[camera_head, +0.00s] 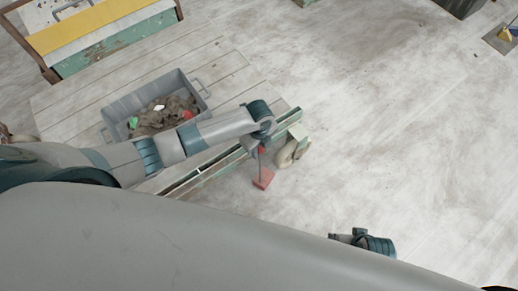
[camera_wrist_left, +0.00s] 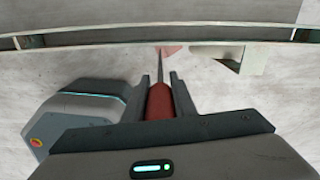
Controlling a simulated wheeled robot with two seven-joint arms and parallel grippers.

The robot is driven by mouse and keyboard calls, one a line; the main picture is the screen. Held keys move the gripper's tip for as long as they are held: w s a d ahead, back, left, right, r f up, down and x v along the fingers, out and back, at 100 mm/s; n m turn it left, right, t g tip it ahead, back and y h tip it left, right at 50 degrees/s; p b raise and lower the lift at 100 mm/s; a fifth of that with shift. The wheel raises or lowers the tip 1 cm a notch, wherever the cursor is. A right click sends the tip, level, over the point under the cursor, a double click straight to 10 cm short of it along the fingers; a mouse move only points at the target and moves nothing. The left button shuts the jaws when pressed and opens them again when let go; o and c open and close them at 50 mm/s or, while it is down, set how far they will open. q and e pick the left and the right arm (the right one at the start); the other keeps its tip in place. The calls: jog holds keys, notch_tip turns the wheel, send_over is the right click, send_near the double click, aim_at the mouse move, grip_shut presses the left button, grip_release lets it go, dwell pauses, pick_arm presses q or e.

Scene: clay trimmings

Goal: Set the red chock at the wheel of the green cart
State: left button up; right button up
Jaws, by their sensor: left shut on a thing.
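The red chock (camera_head: 263,179) hangs at the end of a thin rod with a red handle (camera_wrist_left: 159,102). My left gripper (camera_head: 262,148) is shut on that handle, beside the cart's edge. The chock also shows in the left wrist view (camera_wrist_left: 171,50), partly behind the rod. The green cart (camera_head: 232,160) has a plank top and a pale green edge.
A grey bin (camera_head: 122,104) of clay trimmings sits on the cart. A dark box (camera_head: 462,6) and a small tray (camera_head: 496,40) lie far right. My right wrist (camera_head: 368,242) shows low down.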

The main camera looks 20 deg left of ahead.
pick_arm(q)
jog(key=shift+f, duration=0.2)
pick_arm(e)
jog(key=shift+r, duration=0.1)
pick_arm(q)
jog(key=o, duration=1.1)
jog(key=shift+f, duration=0.1)
pick_arm(e)
jog(key=shift+w, duration=0.1)
pick_arm(q)
notch_tip(320, 180, up, 18)
jog(key=p, duration=0.2)
jog(key=shift+f+p, duration=0.25)
jog(key=shift+p, duration=0.05)
pick_arm(e)
notch_tip(320, 180, down, 8)
jog(key=shift+r, duration=0.2)
jog(key=shift+d, duration=0.15)
